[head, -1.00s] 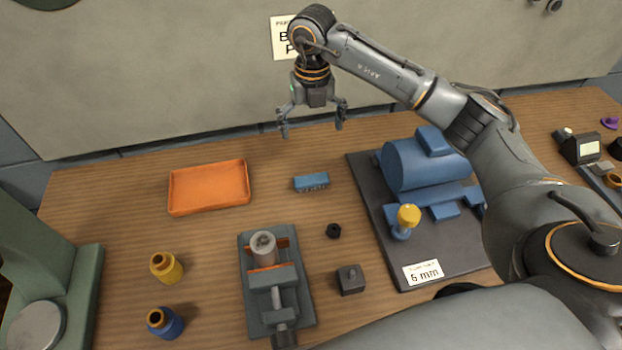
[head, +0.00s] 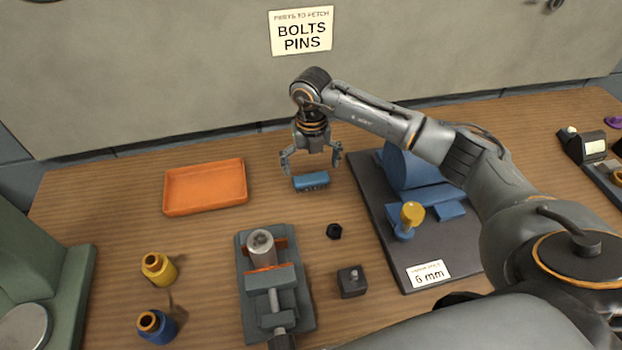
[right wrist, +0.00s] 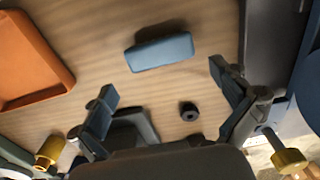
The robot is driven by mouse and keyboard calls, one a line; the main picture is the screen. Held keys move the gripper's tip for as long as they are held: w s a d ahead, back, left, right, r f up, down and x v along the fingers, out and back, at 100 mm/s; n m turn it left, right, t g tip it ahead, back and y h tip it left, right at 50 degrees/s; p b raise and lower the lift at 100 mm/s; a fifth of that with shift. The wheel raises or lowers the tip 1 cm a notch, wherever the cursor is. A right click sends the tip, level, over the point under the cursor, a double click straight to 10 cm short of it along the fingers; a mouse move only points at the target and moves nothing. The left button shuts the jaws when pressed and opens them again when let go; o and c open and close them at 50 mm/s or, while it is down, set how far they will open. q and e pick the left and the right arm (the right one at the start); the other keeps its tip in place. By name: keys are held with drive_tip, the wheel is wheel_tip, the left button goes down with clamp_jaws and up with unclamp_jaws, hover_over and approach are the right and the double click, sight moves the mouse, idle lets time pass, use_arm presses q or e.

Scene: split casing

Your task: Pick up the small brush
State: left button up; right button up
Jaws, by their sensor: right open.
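The small brush (head: 310,181) is a blue block with a darker bristle edge, lying on the wooden bench right of the orange tray. It also shows in the right wrist view (right wrist: 160,52), ahead of the fingers and apart from them. My right gripper (head: 312,170) is open and empty, pointing down above and around the brush in the head view. In the right wrist view its two fingers (right wrist: 165,95) are spread wide, with bare bench and a black nut-like part between them. My left gripper is not in view.
An orange tray (head: 205,187) lies left of the brush. A grey vise (head: 275,285), a black nut-like part (head: 334,231) and a dark small block (head: 352,281) are nearer. A dark plate (head: 440,255) with a blue casing (head: 405,170) is right. Yellow (head: 158,268) and blue (head: 156,326) bottles stand front left.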

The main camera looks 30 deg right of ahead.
sight(311, 178)
drive_tip(key=shift+f+p, duration=0.3)
drive_tip(key=shift+f, duration=0.25)
drive_tip(key=shift+w+d+f+p, duration=0.15)
drive_tip(key=shift+f+p, duration=0.1)
drive_tip(key=shift+f, duration=0.5)
drive_tip(key=shift+w+f+p, duration=0.1)
drive_tip(key=shift+f+p, duration=0.15)
drive_tip(key=shift+f, duration=0.55)
drive_tip(key=shift+w+d+f+p, duration=0.15)
drive_tip(key=shift+f+p, duration=0.1)
drive_tip(key=shift+f, duration=0.5)
drive_tip(key=shift+a, duration=0.15)
drive_tip(key=c, duration=0.9)
